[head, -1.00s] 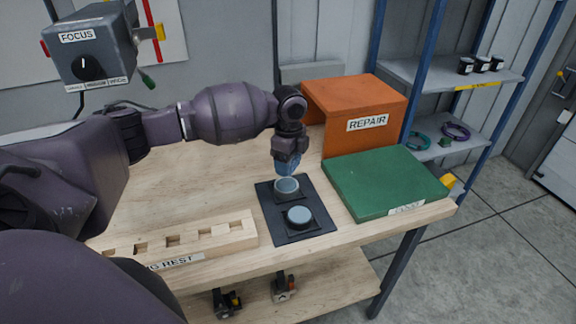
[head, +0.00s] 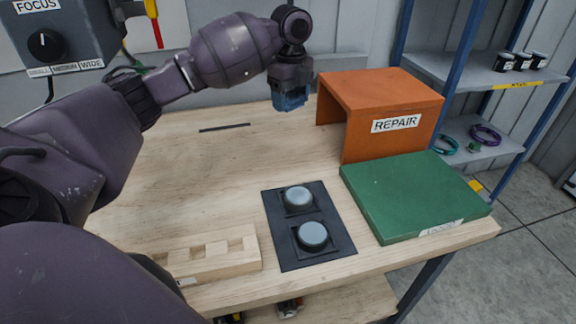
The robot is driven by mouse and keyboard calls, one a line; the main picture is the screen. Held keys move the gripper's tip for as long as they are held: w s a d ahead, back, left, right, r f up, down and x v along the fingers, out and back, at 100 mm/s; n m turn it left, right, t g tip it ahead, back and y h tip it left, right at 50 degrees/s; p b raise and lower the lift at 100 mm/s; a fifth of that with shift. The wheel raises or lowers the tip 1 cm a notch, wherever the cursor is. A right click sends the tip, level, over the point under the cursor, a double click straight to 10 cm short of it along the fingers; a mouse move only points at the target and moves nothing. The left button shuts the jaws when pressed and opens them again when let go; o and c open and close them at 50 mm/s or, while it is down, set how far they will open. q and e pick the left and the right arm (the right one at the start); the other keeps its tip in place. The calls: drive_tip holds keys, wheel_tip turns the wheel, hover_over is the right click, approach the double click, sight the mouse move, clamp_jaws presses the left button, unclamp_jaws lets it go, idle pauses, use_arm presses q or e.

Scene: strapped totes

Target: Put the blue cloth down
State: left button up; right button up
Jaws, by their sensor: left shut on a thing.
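My left gripper (head: 289,99) is shut on the blue cloth (head: 291,101), which hangs in a small bunch below the fingers. The gripper and cloth are above the back of the wooden table (head: 190,170), left of the orange box and behind the black mat. The cloth looks clear of the table top. My right gripper is not in view.
A black mat (head: 284,232) holds two round grey-topped pieces (head: 298,198). An orange REPAIR box (head: 380,90) and a green slab (head: 415,195) stand at right. A slotted wooden rest (head: 210,253) lies in front. A thin dark strip (head: 224,127) lies behind; the table's left middle is clear.

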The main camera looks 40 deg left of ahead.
use_arm(q)
drive_tip(key=shift+s, duration=0.2)
drive_tip(key=shift+s+d+f+m, duration=0.15)
drive_tip(key=shift+s+f+m, duration=0.05)
drive_tip(key=shift+m, duration=0.1)
wheel_tip(320, 180, down, 5)
drive_tip(key=b, duration=0.1)
hover_over(290, 171)
wheel_tip(290, 171, down, 8)
drive_tip(key=shift+f, duration=0.65)
wheel_tip(290, 171, down, 5)
drive_tip(key=shift+s+r+b, duration=0.1)
drive_tip(key=shift+b, duration=0.4)
drive_tip(key=shift+f, duration=0.25)
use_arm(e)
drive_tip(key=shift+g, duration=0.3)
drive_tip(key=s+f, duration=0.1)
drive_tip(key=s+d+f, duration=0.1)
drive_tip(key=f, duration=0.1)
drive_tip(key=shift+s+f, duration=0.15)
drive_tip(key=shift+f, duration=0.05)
